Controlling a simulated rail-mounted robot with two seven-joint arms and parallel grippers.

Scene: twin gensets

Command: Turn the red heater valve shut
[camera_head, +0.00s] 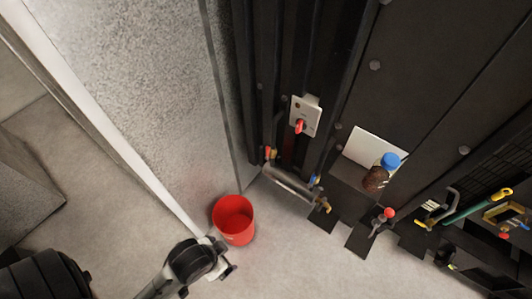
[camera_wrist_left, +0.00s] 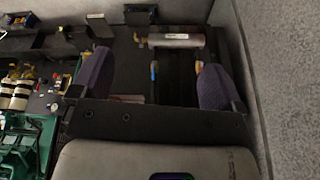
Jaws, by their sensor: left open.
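The heater is a grey cylinder (camera_head: 290,185) low on the dark machine. A small red and yellow valve handle (camera_head: 270,154) sits at its upper left end, and a blue one (camera_head: 314,181) at its right. My left gripper (camera_head: 228,258) is at the bottom, below the bucket and away from the valve. Its purple-padded fingers (camera_wrist_left: 157,72) are open and empty. The right gripper is not seen.
A red bucket (camera_head: 233,220) stands on the floor between my left gripper and the heater. A speckled grey wall (camera_head: 140,80) is at left. A panel with a red switch (camera_head: 300,126) is above the heater. A red-topped lever (camera_head: 389,213) is at right. Floor is clear at bottom centre.

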